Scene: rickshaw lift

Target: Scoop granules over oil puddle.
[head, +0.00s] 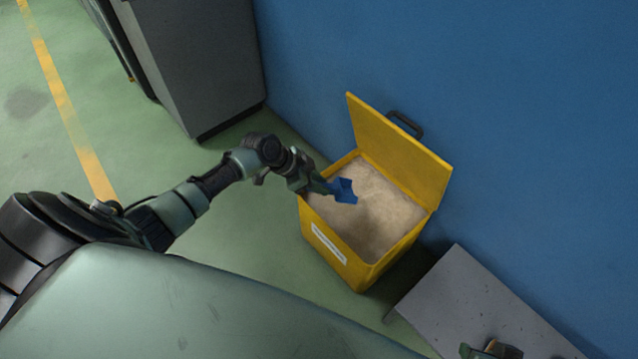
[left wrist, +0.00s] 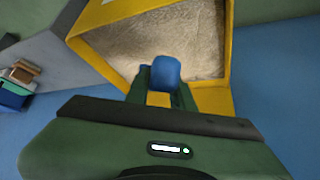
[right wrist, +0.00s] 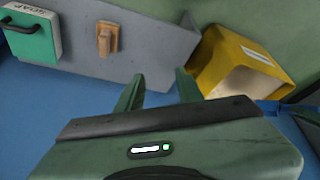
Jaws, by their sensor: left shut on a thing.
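My left gripper (head: 322,187) is shut on a blue scoop (head: 344,190). The scoop is over the open yellow bin (head: 372,274), which is filled with pale granules (head: 378,215). The scoop also shows between the fingers in the left wrist view (left wrist: 166,73). I cannot tell whether the scoop touches the granules or holds any. A dark round patch (head: 27,103) on the green floor at the far left may be the oil puddle. My right gripper (right wrist: 158,90) is open and empty in the right wrist view, with the bin to its right.
The bin's lid (head: 400,150) stands open toward the blue wall (head: 500,90). A grey bench (head: 460,295) is right of the bin; a green-and-white box (right wrist: 30,37) and a wooden item (right wrist: 107,38) are on it. A grey cabinet (head: 195,60) stands behind left. The floor left is clear.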

